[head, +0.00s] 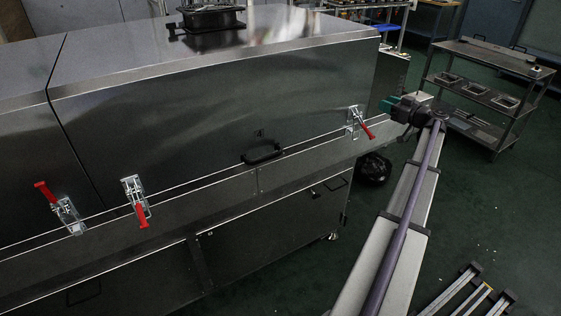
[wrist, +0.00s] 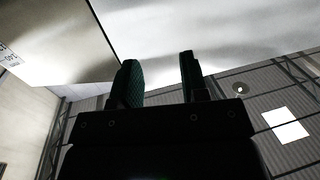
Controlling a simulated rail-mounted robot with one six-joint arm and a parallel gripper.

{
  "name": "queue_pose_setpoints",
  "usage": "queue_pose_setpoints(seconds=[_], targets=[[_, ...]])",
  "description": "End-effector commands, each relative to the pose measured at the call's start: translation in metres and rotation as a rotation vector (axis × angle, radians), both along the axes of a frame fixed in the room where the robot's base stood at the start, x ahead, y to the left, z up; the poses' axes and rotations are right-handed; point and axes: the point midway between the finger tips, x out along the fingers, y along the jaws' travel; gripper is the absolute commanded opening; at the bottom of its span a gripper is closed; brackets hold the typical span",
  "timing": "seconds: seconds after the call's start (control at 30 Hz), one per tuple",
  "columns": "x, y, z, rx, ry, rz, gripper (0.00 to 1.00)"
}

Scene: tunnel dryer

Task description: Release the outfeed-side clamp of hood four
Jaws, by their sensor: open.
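The hood (head: 200,110) is a large steel cover with a small mark above its black handle, too small to read surely. At its right end is a clamp (head: 355,122), a bright metal latch with a red lever slanting down to the right. My gripper (head: 386,104) is just right of this clamp, near the hood's right corner, and appears apart from it. In the wrist view its two green-padded fingers (wrist: 159,78) stand apart with nothing between them; the clamp does not show there. A second clamp (head: 135,200) at the hood's left end has its red lever pointing down.
On the neighbouring hood, a clamp (head: 60,208) has its red lever up. A black handle (head: 263,153) sticks out between the hood's clamps. A black bag (head: 374,168) lies on the floor below my arm. A shelf cart (head: 487,88) stands at the right, with open floor before it.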

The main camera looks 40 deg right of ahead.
Motion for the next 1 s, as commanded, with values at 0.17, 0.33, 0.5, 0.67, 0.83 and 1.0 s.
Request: queue_pose_setpoints(seconds=[0.17, 0.33, 0.5, 0.67, 0.83, 1.0], targets=[[0.016, 0.048, -0.020, 0.180, 0.173, 0.053, 0.41], [0.026, 0.087, -0.036, 0.307, 0.324, 0.076, 0.41], [0.039, 0.130, -0.048, 0.392, 0.461, 0.091, 0.41], [0.047, 0.169, -0.059, 0.454, 0.588, 0.092, 0.41], [0.053, 0.211, -0.068, 0.506, 0.721, 0.084, 0.41], [0.059, 0.256, -0.074, 0.531, 0.845, 0.073, 0.41]])
